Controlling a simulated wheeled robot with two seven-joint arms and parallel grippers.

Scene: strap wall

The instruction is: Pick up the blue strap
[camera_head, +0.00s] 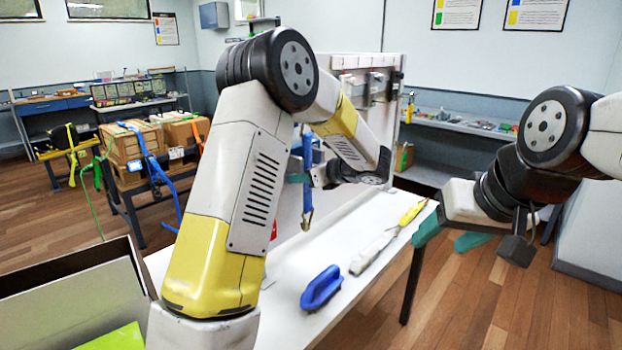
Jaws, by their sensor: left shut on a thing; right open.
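The blue strap (308,160) hangs down in front of the white wall panel, with a metal hook end (307,219) below, above the white table. My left gripper (300,178) is at the strap and shut on it; my forearm partly hides the grip. My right gripper (448,238) is open and empty, off the right end of the table, with its teal fingers apart.
The white table (370,222) holds a blue-handled tool (322,288) and a long tool with a yellow handle (412,213). The strap wall panel (390,60) stands behind. Strapped cardboard boxes (130,145) sit at the back left. An open box (80,300) is at the front left.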

